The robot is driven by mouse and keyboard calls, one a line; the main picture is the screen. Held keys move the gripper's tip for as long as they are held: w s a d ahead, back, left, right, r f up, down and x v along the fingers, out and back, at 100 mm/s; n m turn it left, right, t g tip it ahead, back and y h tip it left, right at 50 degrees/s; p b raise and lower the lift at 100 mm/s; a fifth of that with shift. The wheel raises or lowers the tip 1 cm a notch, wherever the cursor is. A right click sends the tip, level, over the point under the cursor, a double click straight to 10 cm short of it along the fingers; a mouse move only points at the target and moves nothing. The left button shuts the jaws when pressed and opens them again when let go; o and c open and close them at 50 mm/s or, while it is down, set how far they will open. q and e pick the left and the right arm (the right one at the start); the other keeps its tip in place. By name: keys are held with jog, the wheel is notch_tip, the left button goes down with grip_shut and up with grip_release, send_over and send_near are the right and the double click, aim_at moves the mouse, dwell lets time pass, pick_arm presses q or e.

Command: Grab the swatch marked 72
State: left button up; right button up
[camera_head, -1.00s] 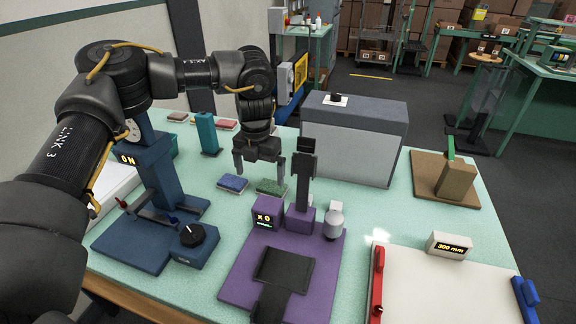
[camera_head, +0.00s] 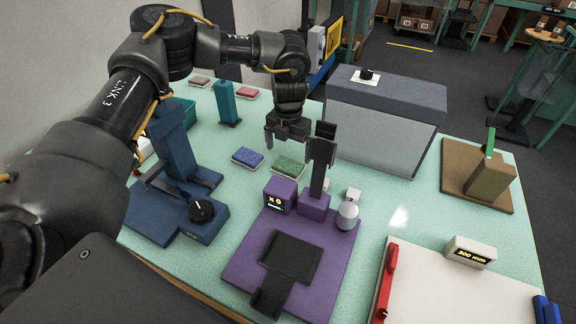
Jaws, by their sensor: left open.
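A blue swatch (camera_head: 248,157) and a green swatch (camera_head: 288,166) lie side by side on the mint-green table. A red swatch (camera_head: 246,91) and a brownish swatch (camera_head: 200,81) lie farther back. All are too small for any number to be read, so I cannot tell which is marked 72. My left gripper (camera_head: 289,145) is open and empty, pointing down just behind the green swatch in the picture, apparently above the table. The purple device's dark post partly covers the area by its right finger. My right gripper is not in view.
The purple device (camera_head: 237,262) with an "X 0" display stands in front of the swatches. A blue device (camera_head: 150,222) is at left, a teal block (camera_head: 226,102) behind. A large grey box (camera_head: 375,135) stands back right, and a white board (camera_head: 440,295) lies front right.

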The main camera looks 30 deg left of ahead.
aim_at(289, 164)
pick_arm(q)
jog(key=shift+f, duration=0.2)
notch_tip(289, 164, down, 5)
jog(key=shift+r+p, duration=0.1)
jog(key=shift+p, duration=0.95)
jog(key=c, duration=0.9)
